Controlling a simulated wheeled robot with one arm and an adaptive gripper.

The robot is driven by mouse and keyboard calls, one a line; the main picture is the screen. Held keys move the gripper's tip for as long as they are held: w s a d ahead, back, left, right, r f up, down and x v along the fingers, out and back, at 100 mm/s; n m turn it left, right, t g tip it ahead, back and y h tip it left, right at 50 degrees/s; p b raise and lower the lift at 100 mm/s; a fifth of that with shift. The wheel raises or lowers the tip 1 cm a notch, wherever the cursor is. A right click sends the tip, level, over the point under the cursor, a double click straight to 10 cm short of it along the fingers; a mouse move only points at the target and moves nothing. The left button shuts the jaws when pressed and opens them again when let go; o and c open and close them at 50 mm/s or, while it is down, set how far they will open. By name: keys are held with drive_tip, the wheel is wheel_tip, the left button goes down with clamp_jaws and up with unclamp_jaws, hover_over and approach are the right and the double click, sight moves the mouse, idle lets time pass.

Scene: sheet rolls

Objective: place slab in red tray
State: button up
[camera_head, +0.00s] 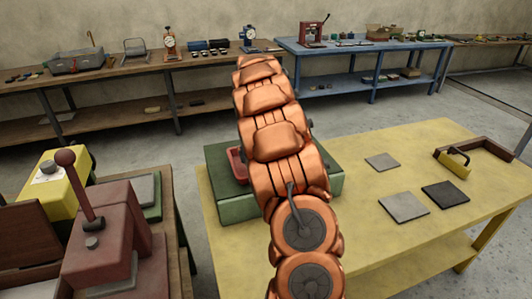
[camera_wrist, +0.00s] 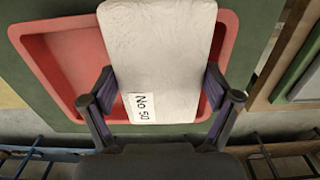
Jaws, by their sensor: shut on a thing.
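A pale, rounded-corner slab (camera_wrist: 165,50) with a white "No 50" label fills the middle of the wrist view. My gripper (camera_wrist: 160,88) is shut on it, one dark finger at each long side. The red tray (camera_wrist: 55,50) shows behind the slab, its rim visible left and right of it. I cannot tell how high the slab is above the tray or whether they touch. In the head view only a bit of the red tray (camera_head: 237,164) shows, on a green block (camera_head: 238,208) on the yellow table. My copper arm hides the slab and gripper there.
The yellow table (camera_head: 400,235) also holds grey square plates (camera_head: 404,207), a dark plate (camera_head: 446,195), and a yellow-handled tool (camera_head: 453,163) by a brown angled rail. A maroon press (camera_head: 108,240) stands on a bench at left.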

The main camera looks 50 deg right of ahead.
drive_tip(key=shift+w+d+f+p, duration=0.1)
drive_tip(key=shift+w+d+p, duration=0.2)
drive_tip(key=shift+d, duration=0.7)
drive_tip(key=shift+w+d+f+p, duration=0.15)
drive_tip(key=shift+d+p, duration=0.2)
drive_tip(key=shift+d, duration=0.65)
drive_tip(key=shift+w+d+p, duration=0.2)
drive_tip(key=shift+d+p, duration=0.15)
drive_tip(key=shift+d, duration=0.65)
wheel_tip(320, 180, down, 3)
drive_tip(key=shift+p, duration=1)
drive_tip(key=shift+f, duration=0.3)
drive_tip(key=shift+f, duration=0.15)
drive_tip(key=o, duration=1.4)
wheel_tip(320, 180, up, 12)
drive_tip(key=b, duration=0.4)
